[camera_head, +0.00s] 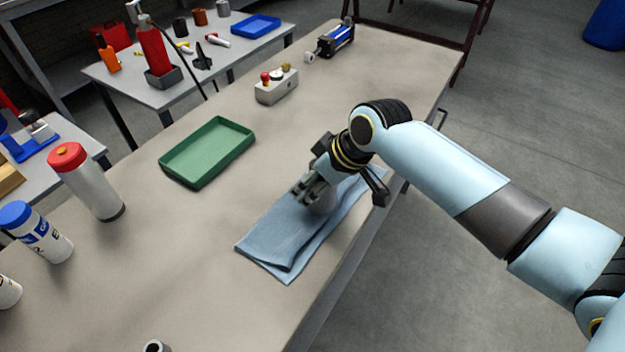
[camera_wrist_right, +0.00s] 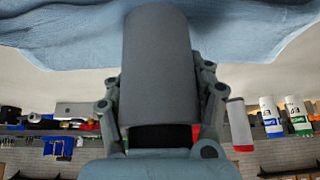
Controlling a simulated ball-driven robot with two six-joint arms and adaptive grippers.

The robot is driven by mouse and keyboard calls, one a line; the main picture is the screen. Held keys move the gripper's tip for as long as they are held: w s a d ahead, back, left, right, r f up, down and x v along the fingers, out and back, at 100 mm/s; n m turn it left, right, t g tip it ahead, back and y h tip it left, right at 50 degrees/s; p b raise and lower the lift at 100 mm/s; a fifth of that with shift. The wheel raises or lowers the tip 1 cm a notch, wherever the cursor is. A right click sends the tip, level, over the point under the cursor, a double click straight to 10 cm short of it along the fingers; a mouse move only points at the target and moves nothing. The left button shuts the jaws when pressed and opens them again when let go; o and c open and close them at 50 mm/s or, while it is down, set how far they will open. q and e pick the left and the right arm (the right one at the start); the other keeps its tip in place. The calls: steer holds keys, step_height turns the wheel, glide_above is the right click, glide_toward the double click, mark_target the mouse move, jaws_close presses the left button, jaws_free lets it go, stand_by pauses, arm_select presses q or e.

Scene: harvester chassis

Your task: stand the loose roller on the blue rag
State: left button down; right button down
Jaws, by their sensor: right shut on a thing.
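The loose roller is a plain grey cylinder (camera_head: 325,203), upright over the blue rag (camera_head: 262,245). My right gripper (camera_head: 310,187) is shut on the roller from the side and hides much of it in the head view. In the right wrist view the roller (camera_wrist_right: 158,65) sits between the two fingers of the gripper (camera_wrist_right: 160,110), with the rag (camera_wrist_right: 70,35) beyond its far end. I cannot tell whether the roller touches the cloth. The rag lies folded near the bench edge. My left gripper is out of view.
A green tray (camera_head: 208,153) and a grey control box with knobs (camera_head: 276,86) stand farther back on the bench (camera_head: 150,235). A red-capped bottle (camera_head: 88,182) and a blue-capped one (camera_head: 36,232) stand at left. A short tube end (camera_head: 157,346) shows at the bottom.

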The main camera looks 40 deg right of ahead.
steer(key=shift+f, duration=0.25)
steer(key=shift+s+f, duration=0.15)
steer(key=shift+f, duration=0.2)
steer(key=shift+c, duration=2.1)
jaws_free()
steer(key=shift+f, duration=0.1)
steer(key=shift+r, duration=0.45)
steer(key=v, duration=1.2)
steer(key=shift+r, duration=0.25)
